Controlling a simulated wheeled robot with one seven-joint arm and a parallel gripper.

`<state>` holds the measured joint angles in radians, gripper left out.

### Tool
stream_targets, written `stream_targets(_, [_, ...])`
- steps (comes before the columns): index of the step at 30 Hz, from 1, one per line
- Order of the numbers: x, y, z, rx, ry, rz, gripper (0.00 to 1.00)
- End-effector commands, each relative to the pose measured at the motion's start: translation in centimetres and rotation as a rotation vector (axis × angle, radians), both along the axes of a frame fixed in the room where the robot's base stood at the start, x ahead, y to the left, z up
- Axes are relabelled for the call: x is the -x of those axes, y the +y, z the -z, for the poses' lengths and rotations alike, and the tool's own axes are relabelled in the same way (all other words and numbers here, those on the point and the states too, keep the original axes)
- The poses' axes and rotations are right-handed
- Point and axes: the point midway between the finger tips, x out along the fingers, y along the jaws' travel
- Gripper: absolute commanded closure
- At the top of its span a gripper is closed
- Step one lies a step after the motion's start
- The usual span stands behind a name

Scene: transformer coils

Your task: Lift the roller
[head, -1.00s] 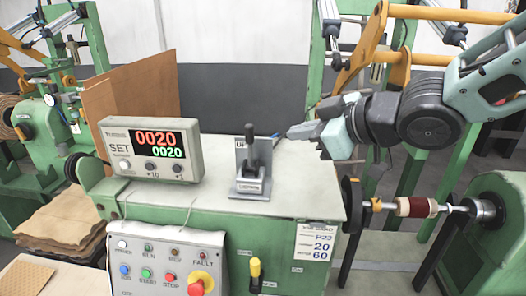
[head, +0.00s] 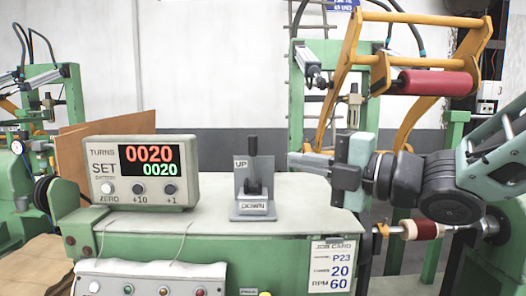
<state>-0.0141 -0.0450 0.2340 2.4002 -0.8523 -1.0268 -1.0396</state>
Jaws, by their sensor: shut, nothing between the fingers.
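The red roller (head: 436,82) is in an orange frame (head: 408,60) at the upper right, well above the bench. A black-handled lever (head: 254,172) stands about upright on a grey bracket on the bench top, between labels reading UP above and DOWN below. My gripper (head: 294,160) is shut and empty. Its fingertips point left, just right of the lever, with a gap in the picture between them. I cannot tell the gap in depth.
A counter box (head: 137,172) showing 0020 twice stands left of the lever. A button panel (head: 150,280) is at the front. A red-wound coil (head: 420,230) sits on a shaft under my arm. The bench top (head: 305,205) is clear around the lever.

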Motion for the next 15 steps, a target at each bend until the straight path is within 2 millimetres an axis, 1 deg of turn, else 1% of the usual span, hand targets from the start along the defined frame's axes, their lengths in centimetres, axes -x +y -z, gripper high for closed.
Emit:
stream_targets(1, [-0.6, 1.0, -0.3, -0.001, 0.004, -0.004, 1.00])
stream_targets(3, [-1.5, 2.2, -0.4, -0.002, 0.005, -0.003, 1.00])
stream_targets(10, [-4.2, 6.0, -0.4, 0.000, 0.006, -0.003, 1.00])
stream_targets(12, [-5.4, 5.8, -0.6, 0.000, 0.005, 0.002, 1.00])
stream_targets(15, [-6.5, 6.0, -0.6, -0.001, 0.004, 0.001, 1.00])
